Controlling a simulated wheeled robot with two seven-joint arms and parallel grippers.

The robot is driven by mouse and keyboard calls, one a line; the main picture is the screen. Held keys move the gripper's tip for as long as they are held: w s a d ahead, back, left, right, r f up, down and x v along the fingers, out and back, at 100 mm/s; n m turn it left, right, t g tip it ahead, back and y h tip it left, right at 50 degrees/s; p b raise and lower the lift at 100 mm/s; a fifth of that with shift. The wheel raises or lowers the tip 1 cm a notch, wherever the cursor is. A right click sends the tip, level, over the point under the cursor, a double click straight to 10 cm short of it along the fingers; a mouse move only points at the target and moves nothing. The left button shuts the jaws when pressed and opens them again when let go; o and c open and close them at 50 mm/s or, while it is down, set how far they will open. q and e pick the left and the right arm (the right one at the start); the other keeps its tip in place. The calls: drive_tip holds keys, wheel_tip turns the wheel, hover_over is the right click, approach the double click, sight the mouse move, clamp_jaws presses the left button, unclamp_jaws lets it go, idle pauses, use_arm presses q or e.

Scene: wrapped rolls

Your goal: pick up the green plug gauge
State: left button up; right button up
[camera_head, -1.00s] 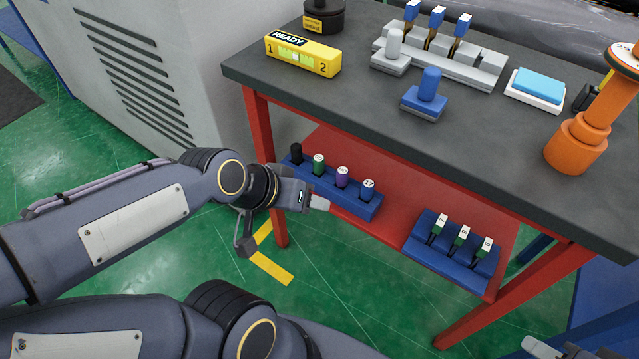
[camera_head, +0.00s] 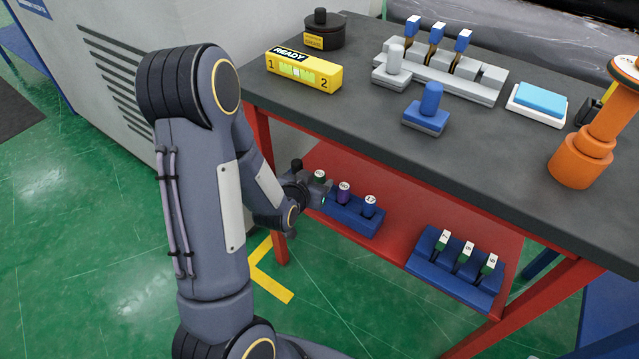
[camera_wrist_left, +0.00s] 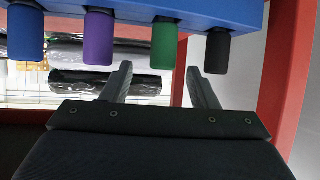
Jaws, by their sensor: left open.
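The green plug gauge (camera_head: 319,175) stands in a blue rack (camera_head: 352,217) on the red lower shelf, between a black plug and a purple one. My left gripper (camera_head: 318,194) is at the rack's left end and partly hides the green gauge. In the left wrist view the picture appears inverted: the green gauge (camera_wrist_left: 164,46) hangs from the blue rack (camera_wrist_left: 200,12). My open left gripper (camera_wrist_left: 160,82) has its fingers pointing toward it, with the gauge lined up between the fingertips. I see no contact. My right gripper is out of view.
Neighbours are the black plug (camera_head: 297,163), purple plug (camera_head: 343,193) and blue plug (camera_head: 369,206). The dark tabletop (camera_head: 340,115) overhangs the shelf, and a red leg (camera_head: 268,190) stands near my left forearm. Another blue rack (camera_head: 455,270) sits at right on the shelf.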

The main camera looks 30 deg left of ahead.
sight(322, 174)
use_arm(q)
drive_tip(key=x, duration=0.3)
drive_tip(key=b+x, duration=0.1)
drive_tip(key=x, duration=0.2)
drive_tip(key=shift+w+a+f, duration=0.2)
drive_tip(key=shift+a+f, duration=0.05)
drive_tip(key=c, duration=1)
drive_tip(key=shift+r, duration=0.15)
